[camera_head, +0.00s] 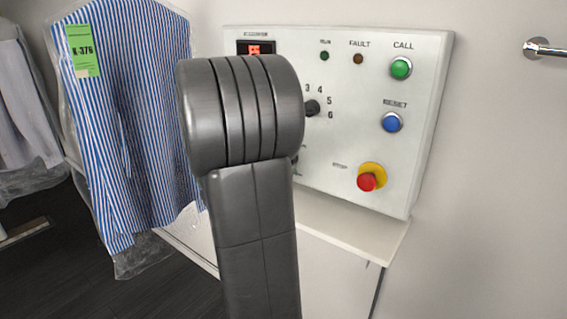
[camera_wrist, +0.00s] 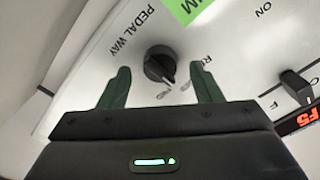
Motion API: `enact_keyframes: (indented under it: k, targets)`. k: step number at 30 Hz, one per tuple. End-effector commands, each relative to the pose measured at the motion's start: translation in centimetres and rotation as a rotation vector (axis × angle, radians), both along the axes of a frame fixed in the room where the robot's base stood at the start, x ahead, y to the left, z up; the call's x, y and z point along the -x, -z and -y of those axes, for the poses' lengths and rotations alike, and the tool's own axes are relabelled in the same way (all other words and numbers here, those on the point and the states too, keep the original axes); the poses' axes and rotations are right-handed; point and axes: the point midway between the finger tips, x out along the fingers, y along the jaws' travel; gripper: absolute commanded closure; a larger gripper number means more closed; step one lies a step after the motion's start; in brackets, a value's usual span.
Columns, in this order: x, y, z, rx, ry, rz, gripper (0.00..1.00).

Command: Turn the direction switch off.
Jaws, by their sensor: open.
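In the wrist view a round black rotary knob (camera_wrist: 158,64) with a pale pointer line sits on the white panel, between the lettering PEDAL WAY and a label starting with R that a finger partly covers. I cannot tell from its lettering whether it is the direction switch. My gripper (camera_wrist: 161,72) is open, its two dark green fingers on either side of the knob in the picture. Contact cannot be told. A second black switch (camera_wrist: 296,86) stands near ON at the right. In the head view my arm hides my gripper and the panel's left part.
The control panel (camera_head: 425,120) also carries a numbered dial (camera_head: 313,107), a green CALL button (camera_head: 401,68), a blue RESET button (camera_head: 392,123) and a red emergency stop (camera_head: 367,182). A striped shirt (camera_head: 125,110) hangs at left. A metal bar (camera_head: 545,48) juts out at right.

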Motion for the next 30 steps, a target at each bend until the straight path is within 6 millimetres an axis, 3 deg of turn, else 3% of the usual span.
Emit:
enact_keyframes:
  k: [15,21,30]
  targets:
    - [8.2,0.0,-6.0,0.001,-0.004,0.000,0.42]
    - [9.7,0.0,-7.0,0.001,-0.002,0.000,0.42]
    - [10.0,0.0,-7.2,0.001,0.001,0.000,0.42]
